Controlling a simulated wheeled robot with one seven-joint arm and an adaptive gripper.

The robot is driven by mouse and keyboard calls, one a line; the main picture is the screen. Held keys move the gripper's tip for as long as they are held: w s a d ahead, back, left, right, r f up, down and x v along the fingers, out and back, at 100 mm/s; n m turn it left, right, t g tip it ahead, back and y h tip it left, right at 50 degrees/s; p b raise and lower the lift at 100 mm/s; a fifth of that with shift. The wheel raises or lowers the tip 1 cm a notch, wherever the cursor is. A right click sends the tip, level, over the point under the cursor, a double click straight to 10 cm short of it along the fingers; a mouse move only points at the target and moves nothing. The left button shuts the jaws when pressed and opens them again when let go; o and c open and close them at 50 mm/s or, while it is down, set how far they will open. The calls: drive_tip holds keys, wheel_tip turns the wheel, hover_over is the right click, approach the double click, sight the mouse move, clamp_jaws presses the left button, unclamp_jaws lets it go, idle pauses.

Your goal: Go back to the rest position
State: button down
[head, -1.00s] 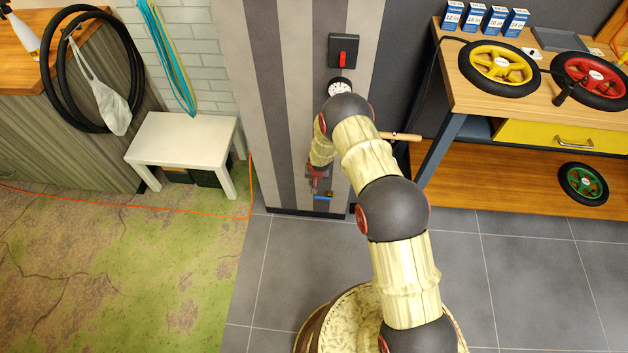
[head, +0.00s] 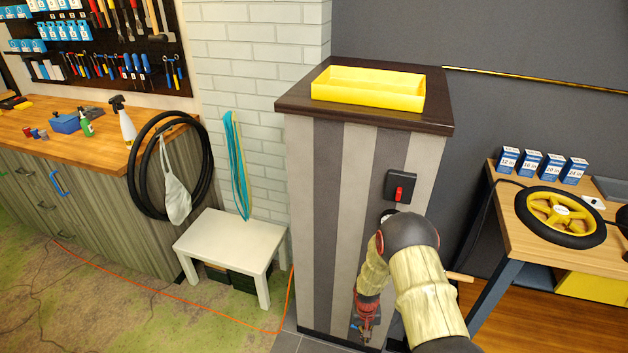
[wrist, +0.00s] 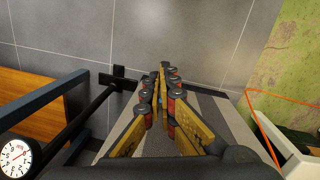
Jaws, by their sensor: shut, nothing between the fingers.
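My gripper (head: 364,325) hangs low in front of the striped pillar (head: 330,190), fingers pointing down. Its tips are near the bottom of the head view and small there. In the wrist view my gripper (wrist: 161,75) shows its yellow and dark fingers closed together with nothing between them. My arm covers part of the pillar's right side.
The pillar carries a yellow tray (head: 368,88) on top and a red switch (head: 399,193) on its front. A white stool (head: 230,240) stands left of it. A table with a yellow wheel (head: 560,217) stands right. A dial gauge (wrist: 17,156) shows beside the arm.

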drive_tip(key=s+r+t, duration=0.2)
drive_tip(key=s+r, duration=0.6)
drive_tip(key=r, duration=1.1)
drive_tip(key=s+r+t, duration=0.2)
drive_tip(key=s+r, duration=0.7)
drive_tip(key=r, duration=1)
drive_tip(key=s+r+t, duration=0.2)
drive_tip(key=s+r, duration=0.7)
drive_tip(key=r, duration=1)
drive_tip(key=shift+d+n+y, duration=0.35)
drive_tip(key=shift+n+y, duration=0.05)
